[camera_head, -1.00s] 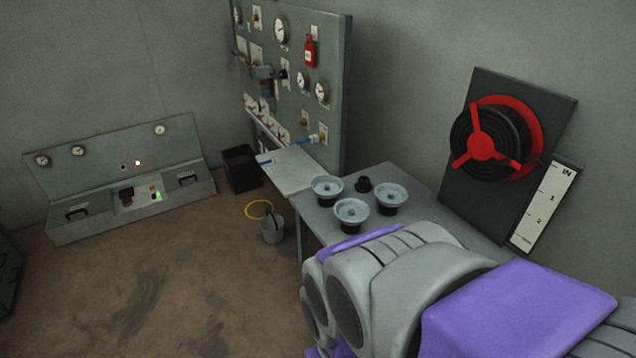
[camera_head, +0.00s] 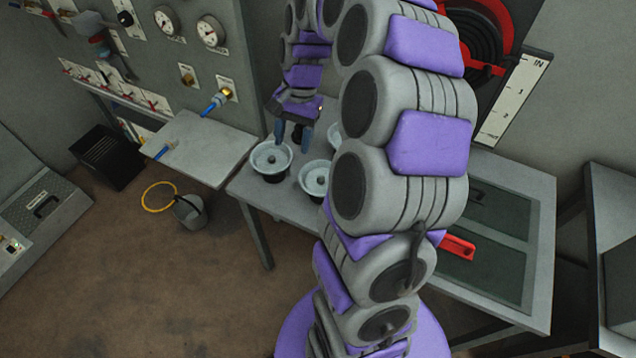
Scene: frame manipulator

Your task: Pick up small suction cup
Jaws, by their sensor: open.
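My gripper (camera_head: 292,136) points down over the back of the grey table, its two dark fingertips apart. It is open, and I see nothing held in it. Cups with pale blue-grey rims stand on the table: one (camera_head: 271,158) just below and left of the fingertips, one (camera_head: 314,178) nearer, partly behind my arm. A third pale rim (camera_head: 334,134) barely shows right of the gripper. The small dark cup cannot be made out now; my gripper and arm cover part of that tabletop. I cannot tell whether it is between the fingers.
A gauge panel (camera_head: 215,75) with a shelf (camera_head: 205,147) stands at left. A bucket (camera_head: 189,212), yellow ring (camera_head: 159,196) and black bin (camera_head: 107,157) are on the floor. A red-spoked wheel (camera_head: 488,45) is behind.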

